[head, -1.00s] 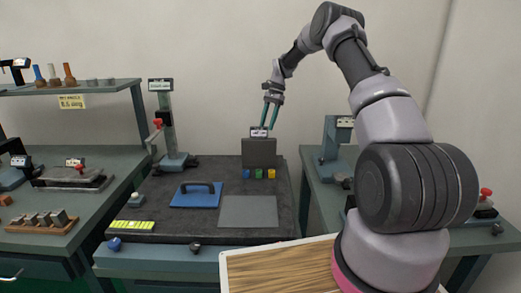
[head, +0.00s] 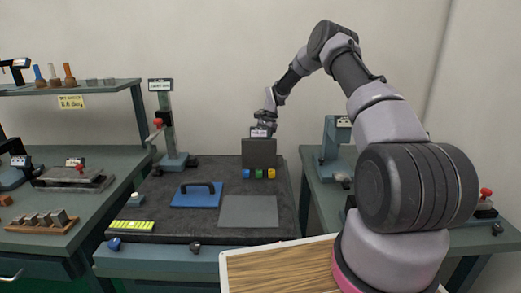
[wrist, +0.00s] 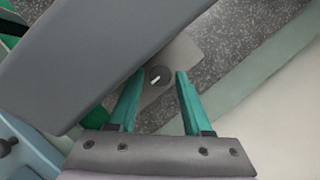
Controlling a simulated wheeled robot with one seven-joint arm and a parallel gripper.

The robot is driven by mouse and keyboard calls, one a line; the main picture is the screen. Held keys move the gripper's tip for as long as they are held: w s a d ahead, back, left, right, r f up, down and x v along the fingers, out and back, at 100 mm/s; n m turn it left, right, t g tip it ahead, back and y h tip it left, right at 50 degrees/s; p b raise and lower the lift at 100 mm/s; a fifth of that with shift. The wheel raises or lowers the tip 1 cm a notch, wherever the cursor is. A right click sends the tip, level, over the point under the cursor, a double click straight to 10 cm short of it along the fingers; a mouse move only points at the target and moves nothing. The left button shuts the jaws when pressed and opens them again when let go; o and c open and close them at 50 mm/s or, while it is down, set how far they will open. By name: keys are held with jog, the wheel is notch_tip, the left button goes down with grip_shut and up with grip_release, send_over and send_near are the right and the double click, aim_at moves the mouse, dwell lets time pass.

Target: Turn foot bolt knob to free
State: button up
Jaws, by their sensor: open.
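A round dark knob (wrist: 155,77) with a white line across it shows in the wrist view. It sits on a light grey foot plate (wrist: 183,55) on the speckled bench top. My gripper (wrist: 161,72) is open, with its two green fingers on either side of the knob in the picture. I cannot tell whether they touch it. In the head view the grey upright block (head: 259,155) hides the fingers and the knob. A large grey face (wrist: 90,50) fills the upper left of the wrist view, close to the left finger.
A blue plate with a handle (head: 196,194), a grey flat plate (head: 248,211) and small coloured blocks (head: 258,174) lie in front of the grey block. A post stand (head: 168,135) is at the left. Another bench (head: 370,180) stands at the right.

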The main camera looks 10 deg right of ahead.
grip_shut()
jog(key=shift+a+n, duration=0.1)
jog(key=shift+n, duration=0.2)
jog(key=n, duration=0.1)
jog(key=n+g+h, duration=0.1)
jog(key=n, duration=0.1)
jog(key=shift+w+a+n, duration=0.1)
jog(key=shift+w+n, duration=0.1)
jog(key=shift+n, duration=0.1)
jog(key=n, duration=0.2)
jog(key=n+g+h, duration=0.1)
jog(key=n, duration=0.1)
jog(key=shift+a+n+h, duration=0.15)
jog(key=shift+n+h, duration=0.15)
jog(key=n+h, duration=0.1)
jog(key=n, duration=0.3)
jog(key=shift+a+h, duration=0.15)
jog(key=shift+h, duration=0.25)
jog(key=n, duration=0.2)
jog(key=n+h, duration=0.1)
jog(key=n, duration=0.2)
jog(key=shift+a+r+t+h, duration=0.1)
jog(key=shift+a+t+h, duration=0.05)
jog(key=shift+t+h, duration=0.2)
